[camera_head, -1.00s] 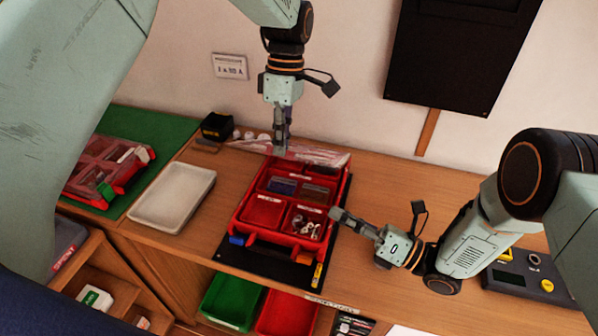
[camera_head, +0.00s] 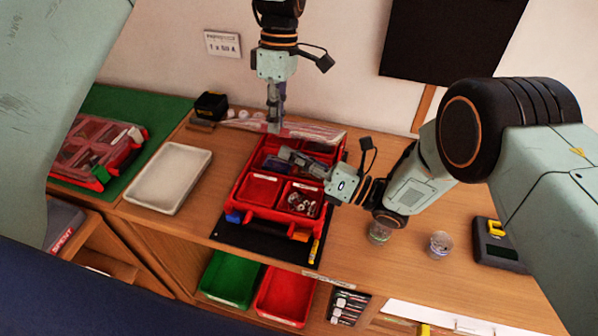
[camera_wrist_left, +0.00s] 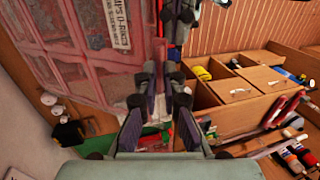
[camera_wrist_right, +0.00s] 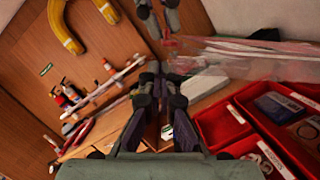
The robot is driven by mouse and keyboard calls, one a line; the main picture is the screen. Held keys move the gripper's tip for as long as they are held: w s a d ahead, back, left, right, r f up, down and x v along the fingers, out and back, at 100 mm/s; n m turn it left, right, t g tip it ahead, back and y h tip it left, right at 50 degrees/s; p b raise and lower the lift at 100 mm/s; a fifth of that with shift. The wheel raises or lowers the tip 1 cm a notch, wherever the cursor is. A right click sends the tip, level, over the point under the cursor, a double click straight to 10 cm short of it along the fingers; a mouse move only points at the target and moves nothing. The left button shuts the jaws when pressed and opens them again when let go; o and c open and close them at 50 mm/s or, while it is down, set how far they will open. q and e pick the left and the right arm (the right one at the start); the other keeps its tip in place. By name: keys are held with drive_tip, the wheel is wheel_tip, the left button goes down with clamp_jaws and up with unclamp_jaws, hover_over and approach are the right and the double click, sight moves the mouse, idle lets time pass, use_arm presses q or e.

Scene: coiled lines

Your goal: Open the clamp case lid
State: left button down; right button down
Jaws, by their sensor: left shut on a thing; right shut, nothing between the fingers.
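The red clamp case (camera_head: 232,210) stands on a black mat on the bench, with its divided compartments uncovered. Its clear lid (camera_head: 312,132) is raised at the case's back edge, and it fills the upper left of the left wrist view (camera_wrist_left: 65,50). My left gripper (camera_head: 274,122) points down and is shut on the lid at the back. My right gripper (camera_head: 286,154) is shut and empty, and reaches in from the right above the rear compartments. The lid (camera_wrist_right: 255,58) and compartments also show in the right wrist view. The exact grip on the lid is partly hidden.
A white tray (camera_head: 206,158) lies left of the case, and another lidded red case (camera_head: 75,180) sits on a green mat. Two small clear cups (camera_head: 440,244) and a dark device (camera_head: 497,246) stand to the right. Green and red bins (camera_head: 228,279) are below the bench.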

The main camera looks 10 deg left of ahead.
sight(299, 136)
use_arm(q)
drive_tip(key=shift+w+d, duration=0.1)
drive_tip(key=shift+w, duration=0.15)
use_arm(e)
drive_tip(key=shift+w+r, duration=0.35)
drive_tip(key=shift+r, duration=0.15)
use_arm(q)
drive_tip(key=shift+s+f, duration=0.15)
drive_tip(key=shift+s, duration=0.05)
use_arm(e)
drive_tip(key=shift+w+d+r, duration=0.1)
drive_tip(key=shift+w+r, duration=0.25)
drive_tip(key=shift+r, duration=0.2)
drive_tip(key=shift+w+r, duration=0.35)
drive_tip(key=shift+r, duration=0.2)
use_arm(q)
drive_tip(key=c, duration=1.8)
unclamp_jaws()
drive_tip(key=shift+o, duration=1.4)
drive_tip(key=shift+w+f, duration=0.25)
drive_tip(key=shift+w, duration=0.05)
use_arm(e)
drive_tip(key=shift+w+f, duration=0.2)
drive_tip(key=shift+w, duration=0.3)
use_arm(q)
drive_tip(key=shift+s+r, duration=0.1)
drive_tip(key=shift+s, duration=0.1)
use_arm(e)
drive_tip(key=shift+s, duration=0.2)
